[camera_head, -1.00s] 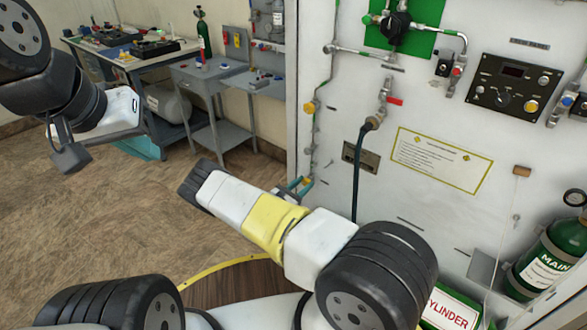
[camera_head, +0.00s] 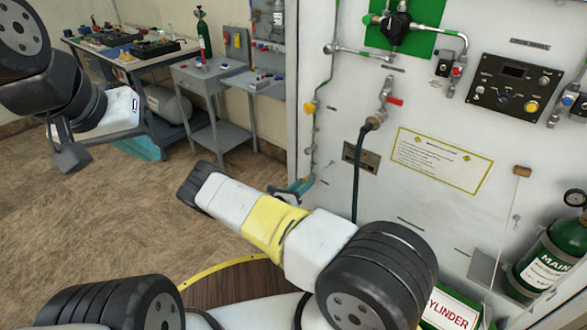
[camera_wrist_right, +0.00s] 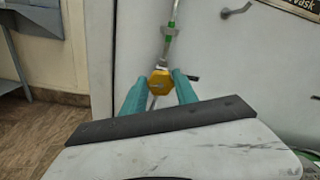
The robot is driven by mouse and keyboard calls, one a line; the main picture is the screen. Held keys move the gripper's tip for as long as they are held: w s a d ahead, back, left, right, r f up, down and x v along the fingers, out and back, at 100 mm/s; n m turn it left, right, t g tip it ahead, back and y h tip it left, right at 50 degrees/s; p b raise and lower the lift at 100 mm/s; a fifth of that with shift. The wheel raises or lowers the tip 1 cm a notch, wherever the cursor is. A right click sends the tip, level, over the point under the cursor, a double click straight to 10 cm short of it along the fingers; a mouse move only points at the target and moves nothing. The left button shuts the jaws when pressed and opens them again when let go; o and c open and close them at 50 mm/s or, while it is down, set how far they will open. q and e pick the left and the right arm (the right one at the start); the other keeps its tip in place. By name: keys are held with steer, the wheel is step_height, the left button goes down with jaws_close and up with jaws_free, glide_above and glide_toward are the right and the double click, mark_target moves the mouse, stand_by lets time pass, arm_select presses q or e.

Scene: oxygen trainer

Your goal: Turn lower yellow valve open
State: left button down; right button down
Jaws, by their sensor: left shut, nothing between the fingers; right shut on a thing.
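The lower yellow valve (camera_wrist_right: 159,82) is a small yellow fitting on a thin vertical pipe on the white panel. In the right wrist view the teal fingers of my right gripper (camera_wrist_right: 160,79) sit on both sides of it, shut on it. In the head view the right gripper (camera_head: 299,187) is at the panel's left edge, low down, and its fingers hide this valve. My left gripper (camera_head: 100,115) hangs in the air at the upper left, away from the panel. It is shut and empty; its fingertips are not clearly visible.
An upper yellow valve (camera_head: 310,108) is on the same pipe above. A hose (camera_head: 357,170) hangs from a red-handled tap (camera_head: 385,98). A green cylinder (camera_head: 550,262) stands at the lower right. Grey tables (camera_head: 215,80) stand back left; the floor between is clear.

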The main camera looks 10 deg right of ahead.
steer(key=shift+n, duration=0.6)
steer(key=shift+a+f, duration=0.1)
steer(key=c, duration=0.9)
jaws_free()
steer(key=shift+c, duration=0.2)
steer(key=v, duration=0.7)
steer(key=shift+s+a, duration=0.25)
steer(key=shift+a, duration=0.05)
